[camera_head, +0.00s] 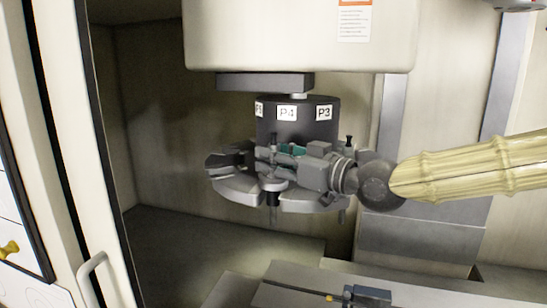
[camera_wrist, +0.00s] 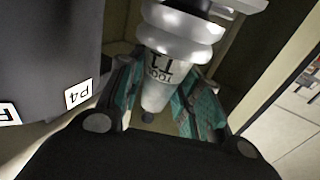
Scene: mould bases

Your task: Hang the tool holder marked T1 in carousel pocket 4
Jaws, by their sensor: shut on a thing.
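The tool holder marked T1 (camera_wrist: 158,75) fills the middle of the wrist view. It is a grey cone with a ringed flange, and its label reads upside down there. My gripper (camera_head: 284,152) is shut on it, with teal finger pads on either side of the cone. In the head view the holder (camera_head: 272,184) is upright at the front of the carousel (camera_head: 240,190), below the P4 label (camera_head: 286,113). Its flange lies in the gap between two carousel plates. My gripper partly hides it, and I cannot tell whether it is seated.
Another holder (camera_head: 348,141) stands at the carousel's right, near the P3 label (camera_head: 324,113), close to my wrist. The spindle housing (camera_head: 290,40) hangs above. A machine table (camera_head: 300,285) with a small blue-grey block (camera_head: 367,295) lies below. The left of the enclosure is clear.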

